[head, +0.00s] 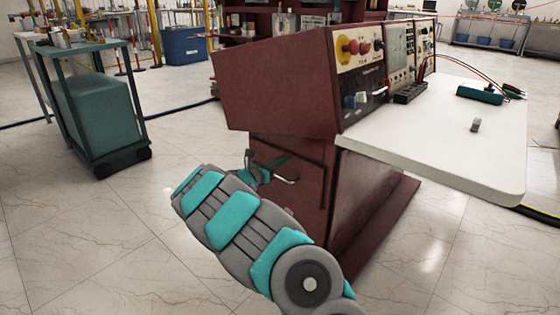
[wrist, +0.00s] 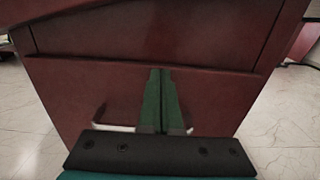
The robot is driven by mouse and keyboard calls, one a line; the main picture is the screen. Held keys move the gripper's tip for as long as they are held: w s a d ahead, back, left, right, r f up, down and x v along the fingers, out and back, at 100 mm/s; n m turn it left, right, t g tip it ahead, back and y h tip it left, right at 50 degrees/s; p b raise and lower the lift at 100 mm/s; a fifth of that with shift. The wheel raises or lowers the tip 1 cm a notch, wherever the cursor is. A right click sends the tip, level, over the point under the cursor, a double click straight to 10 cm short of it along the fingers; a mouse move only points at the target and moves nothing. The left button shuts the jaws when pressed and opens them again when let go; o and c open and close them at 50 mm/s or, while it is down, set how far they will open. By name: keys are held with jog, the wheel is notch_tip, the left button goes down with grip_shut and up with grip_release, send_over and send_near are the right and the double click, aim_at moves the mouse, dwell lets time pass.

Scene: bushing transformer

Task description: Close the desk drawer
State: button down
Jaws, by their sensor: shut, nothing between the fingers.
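The dark red desk (head: 275,85) stands right of centre in the head view. Its drawer front (head: 312,190) is on the side below the slanted console and also fills the lower middle of the wrist view (wrist: 215,95). A ledge runs along its top; I cannot tell how far the drawer stands out. A metal handle (head: 288,179) shows on the front; part of it shows left of my fingers in the wrist view (wrist: 101,120). My gripper (head: 262,168) is at the drawer front beside the handle. Its green fingers (wrist: 160,75) are together and empty; contact is unclear.
A white tabletop (head: 440,150) extends right from the desk, with a green device (head: 480,94) and a small cylinder (head: 475,125) on it. A teal cart (head: 95,110) stands at the left. The marble floor (head: 90,230) between cart and desk is clear.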

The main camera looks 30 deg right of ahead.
jog(key=shift+w+d+r, duration=0.1)
jog(key=shift+r, duration=0.15)
jog(key=v, duration=1.4)
jog(key=s+d+r+m+g+y, duration=0.25)
jog(key=s+m, duration=0.25)
jog(key=s, duration=0.3)
jog(key=s+d+r+m+g+y, duration=0.1)
jog(key=s+r+m+g, duration=0.2)
jog(key=s, duration=0.5)
jog(key=s+d+r+m+g+y, duration=0.1)
jog(key=s+d+m+g, duration=0.15)
jog(key=s+m, duration=0.45)
jog(key=s+a+f+m+y, duration=0.3)
jog(key=s+a+y, duration=0.3)
jog(key=s+a, duration=0.6)
jog(key=s+a+f+m+y, duration=0.3)
jog(key=s+a+y, duration=0.3)
jog(key=s+a, duration=0.6)
jog(key=shift+a+m+t+y, duration=0.3)
jog(key=shift+a+y, duration=0.05)
jog(key=shift+a, duration=0.3)
jog(key=shift+f, duration=0.1)
